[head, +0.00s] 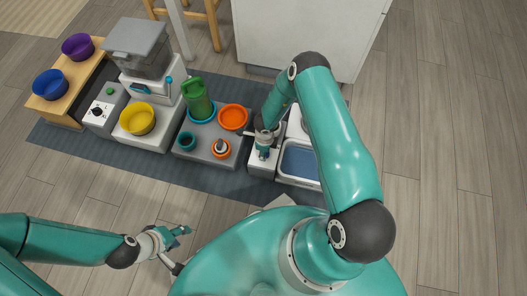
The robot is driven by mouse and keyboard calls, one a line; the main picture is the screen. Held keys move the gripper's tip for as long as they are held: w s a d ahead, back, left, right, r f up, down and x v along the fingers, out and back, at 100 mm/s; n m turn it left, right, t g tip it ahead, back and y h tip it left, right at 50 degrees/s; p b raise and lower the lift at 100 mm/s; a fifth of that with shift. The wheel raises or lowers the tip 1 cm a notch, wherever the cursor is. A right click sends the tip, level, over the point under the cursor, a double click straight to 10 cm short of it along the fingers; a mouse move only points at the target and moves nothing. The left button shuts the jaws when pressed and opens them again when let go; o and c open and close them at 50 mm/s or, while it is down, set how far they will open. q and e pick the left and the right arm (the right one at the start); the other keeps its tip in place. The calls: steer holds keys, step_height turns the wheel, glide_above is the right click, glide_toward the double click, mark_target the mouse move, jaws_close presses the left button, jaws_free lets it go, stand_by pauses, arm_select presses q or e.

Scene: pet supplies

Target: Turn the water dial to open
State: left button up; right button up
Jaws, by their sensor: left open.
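A black dial (97,111) sits on a grey box beside a small green button, at the left of the row. A second station with a basin of blue water (299,163) stands at the right; my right gripper (263,153) points down over the pale block just left of this basin. Whatever control is under it is hidden, so I cannot tell whether it touches a dial there, or whether its fingers are open. My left gripper (184,236) is open and empty, low over the wooden floor in front of the mat, away from both stations.
A dark mat (70,140) lies under the row. A feeder with a grey hopper (138,45), a yellow bowl (137,119), a green can (198,98), an orange bowl (233,118) and a wooden stand with bowls (50,108) are on it. Floor in front is clear.

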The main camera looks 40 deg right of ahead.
steer(key=shift+s+d, duration=0.15)
steer(key=shift+s, duration=0.05)
steer(key=o, duration=1.1)
steer(key=shift+o, duration=0.2)
steer(key=shift+w, duration=0.1)
steer(key=shift+r, duration=0.1)
steer(key=shift+w+r, duration=0.1)
steer(key=shift+r, duration=0.2)
step_height(320, 180, up, 11)
